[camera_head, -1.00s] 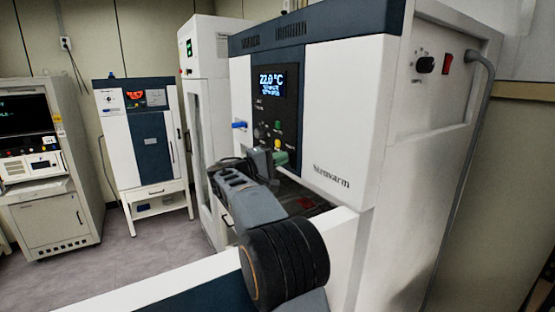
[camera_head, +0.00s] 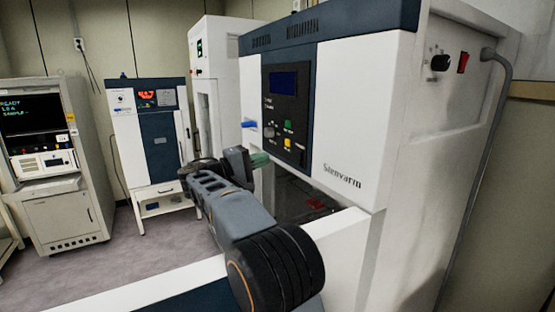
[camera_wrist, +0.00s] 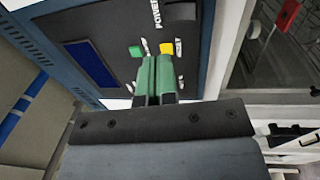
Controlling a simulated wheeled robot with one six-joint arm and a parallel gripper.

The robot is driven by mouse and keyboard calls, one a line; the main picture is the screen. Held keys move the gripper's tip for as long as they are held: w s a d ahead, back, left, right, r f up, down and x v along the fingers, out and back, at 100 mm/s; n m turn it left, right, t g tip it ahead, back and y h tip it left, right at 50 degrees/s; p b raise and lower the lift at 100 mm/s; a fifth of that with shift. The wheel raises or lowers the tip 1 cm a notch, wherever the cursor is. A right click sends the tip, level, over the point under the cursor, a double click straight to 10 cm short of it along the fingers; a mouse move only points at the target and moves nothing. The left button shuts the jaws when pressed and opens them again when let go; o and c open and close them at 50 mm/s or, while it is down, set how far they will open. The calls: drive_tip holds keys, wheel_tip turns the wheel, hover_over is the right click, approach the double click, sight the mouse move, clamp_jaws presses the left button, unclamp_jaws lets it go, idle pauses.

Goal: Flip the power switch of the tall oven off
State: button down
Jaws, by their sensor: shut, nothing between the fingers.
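The white and dark blue unit marked Stenvarm (camera_head: 362,110) stands close on the right; I take it as the tall oven. Its control panel (camera_head: 277,108) has a dark, blank display (camera_head: 283,83). In the wrist view the display (camera_wrist: 92,64) is also blank. A dark switch (camera_wrist: 180,12) sits beside the word POWER; its position is hard to read. My gripper (camera_head: 262,160) is shut and empty, its green fingers just left of the panel's lower part. In the wrist view the fingertips (camera_wrist: 157,62) appear below the green button (camera_wrist: 135,51) and yellow button (camera_wrist: 167,47); contact is unclear.
A blue handle-like part (camera_head: 249,124) sticks out left of the panel. The unit's right side has a black knob (camera_head: 440,62), a red switch (camera_head: 463,62) and a grey cable (camera_head: 490,130). Smaller cabinets stand behind at left, with clear floor (camera_head: 150,240) before them.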

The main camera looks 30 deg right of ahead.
drive_tip(key=shift+w+a+r+p, duration=0.1)
drive_tip(key=shift+a+r+p, duration=0.1)
drive_tip(key=shift+a, duration=1.1)
drive_tip(key=shift+w+a+r+p, duration=0.1)
drive_tip(key=shift+a+p, duration=0.1)
drive_tip(key=shift+a, duration=1.1)
